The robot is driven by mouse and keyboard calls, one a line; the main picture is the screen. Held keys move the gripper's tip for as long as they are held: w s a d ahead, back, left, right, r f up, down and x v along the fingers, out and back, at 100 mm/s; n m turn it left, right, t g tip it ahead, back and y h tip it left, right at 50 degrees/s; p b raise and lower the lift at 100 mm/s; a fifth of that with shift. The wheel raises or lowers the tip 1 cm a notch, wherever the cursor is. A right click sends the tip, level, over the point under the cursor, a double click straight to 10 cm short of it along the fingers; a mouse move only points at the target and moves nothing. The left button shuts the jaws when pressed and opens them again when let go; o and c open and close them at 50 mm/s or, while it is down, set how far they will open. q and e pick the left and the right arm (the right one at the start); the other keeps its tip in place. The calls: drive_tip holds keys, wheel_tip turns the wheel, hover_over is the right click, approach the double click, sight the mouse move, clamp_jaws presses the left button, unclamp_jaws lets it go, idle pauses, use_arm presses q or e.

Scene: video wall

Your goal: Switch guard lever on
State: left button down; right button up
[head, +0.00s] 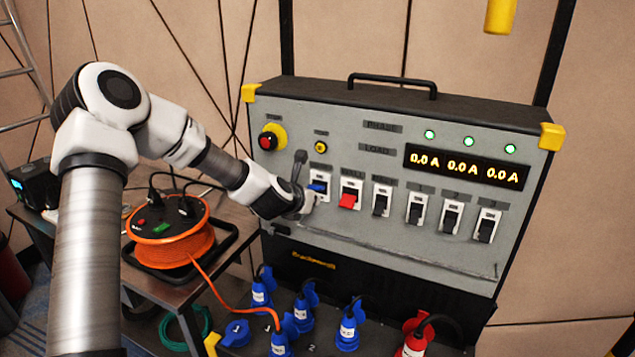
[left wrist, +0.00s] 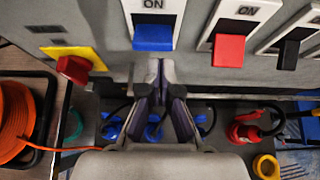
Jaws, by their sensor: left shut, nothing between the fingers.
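A row of rocker levers in white plates runs across the grey front of the power box. The leftmost lever is blue (head: 317,188); in the left wrist view the blue lever (left wrist: 153,37) sits low in its plate, with "ON" printed above it. Beside it is a red lever (head: 348,200), then several black levers (head: 381,204). I cannot read which label says guard. My left gripper (head: 308,203) is shut and empty, close in front of the panel. In the left wrist view its fingertips (left wrist: 159,72) show just below the blue lever; contact is unclear. My right gripper is out of view.
A red knob on yellow (head: 269,139) and a display (head: 466,167) reading 0.0 A are on the panel. An orange cable reel (head: 172,252) stands on a side table at left. Blue plugs (head: 349,329) and a red plug (head: 414,338) sit below the panel.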

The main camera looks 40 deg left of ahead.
use_arm(q)
drive_tip(key=shift+a+r, duration=0.15)
drive_tip(key=shift+r, duration=0.3)
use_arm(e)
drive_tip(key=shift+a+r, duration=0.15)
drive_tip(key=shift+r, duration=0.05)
use_arm(q)
drive_tip(key=shift+w, duration=0.1)
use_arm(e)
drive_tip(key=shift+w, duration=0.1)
